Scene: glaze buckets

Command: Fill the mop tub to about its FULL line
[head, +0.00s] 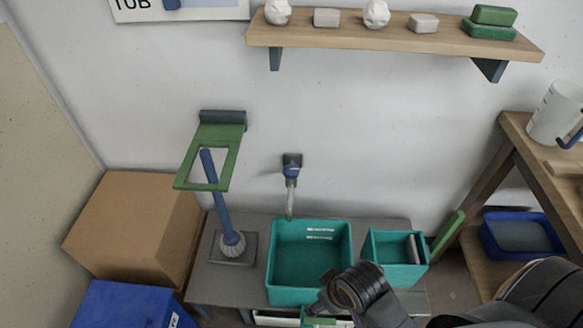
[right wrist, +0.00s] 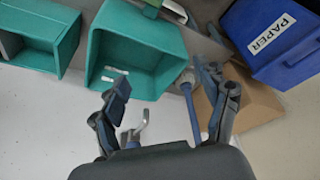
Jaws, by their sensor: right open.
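The teal mop tub (head: 309,262) stands on the grey bench below the tap (head: 291,173). Two white level marks show on its inner back wall; their lettering is too small to read. I see no water in it and no stream from the spout. The tub also shows in the right wrist view (right wrist: 135,45). The tap (right wrist: 135,132) has a metal spout and a blue part. My right gripper (right wrist: 168,88) is open and empty, its fingers spread to either side of the tap in that view; contact cannot be told. My left gripper is out of view.
A smaller teal tub (head: 395,262) stands right of the mop tub. A blue-handled mop (head: 219,200) stands left, below a green frame (head: 209,165) on the wall. A cardboard box (head: 135,230) and blue paper bin (right wrist: 275,45) are further left. A shelf (head: 390,44) hangs above.

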